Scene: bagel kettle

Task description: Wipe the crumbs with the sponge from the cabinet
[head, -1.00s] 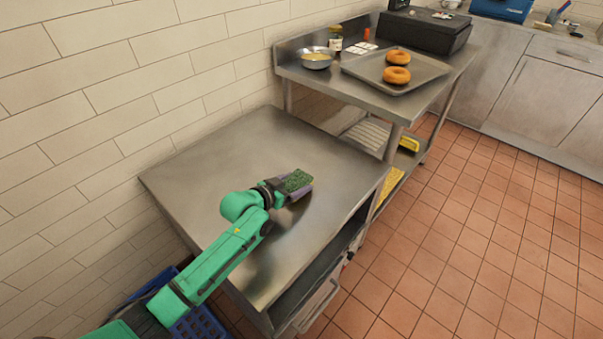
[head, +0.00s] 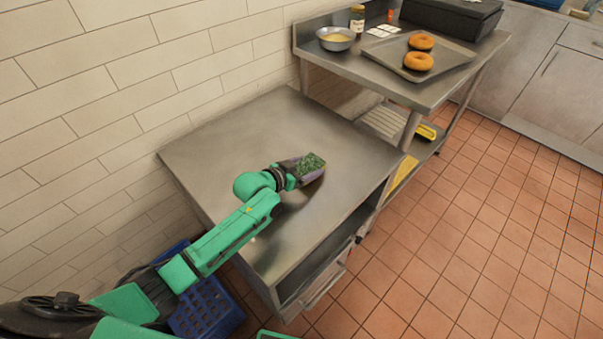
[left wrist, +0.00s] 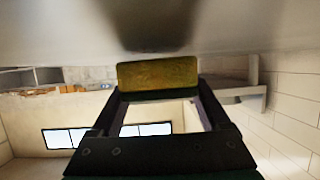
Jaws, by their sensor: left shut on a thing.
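The sponge (head: 313,164) shows its dark green side up in the head view. Its yellow side shows in the left wrist view (left wrist: 158,73). My left gripper (head: 299,171) is shut on the sponge over the middle of the low steel counter (head: 245,135). The sponge is close to the steel surface; I cannot tell whether it touches. I cannot make out any crumbs on the counter. The cabinet (head: 322,283) is under the counter's front edge, partly hidden by the top. My right gripper is not in view.
A higher steel table behind holds a metal bowl (head: 335,38), a jar (head: 357,20) and a tray (head: 448,58) with two bagels (head: 419,61). A blue crate (head: 205,310) is on the floor by the wall. The counter around the sponge looks clear.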

